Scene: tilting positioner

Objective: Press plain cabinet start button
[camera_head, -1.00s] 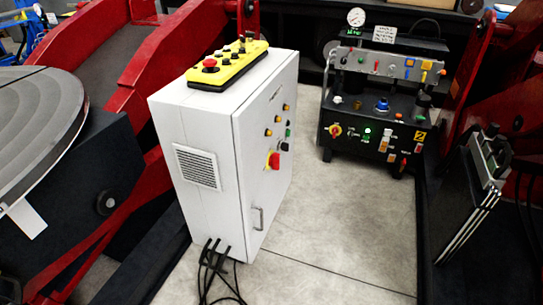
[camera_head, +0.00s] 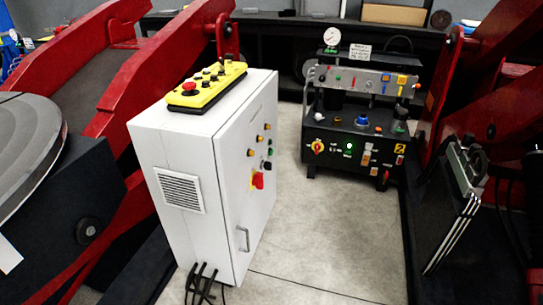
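The plain white cabinet (camera_head: 170,150) stands upright on the floor left of centre, its door (camera_head: 245,195) turned to the right. The door carries several small buttons: yellow ones (camera_head: 250,153), a green one (camera_head: 270,153), a black knob (camera_head: 267,166) and a red switch on a yellow plate (camera_head: 257,181). The door is seen at a steep angle and any lettering is too small to read, so I cannot tell which is the start button; the green one is at the right. My gripper is not in view.
A yellow pendant (camera_head: 207,88) with a red knob lies on the cabinet top. A black control unit (camera_head: 355,150) with a gauge stands behind to the right. Red positioner arms (camera_head: 165,75) flank both sides. Cables (camera_head: 201,285) trail at the cabinet's foot. Floor (camera_head: 330,225) right of it is clear.

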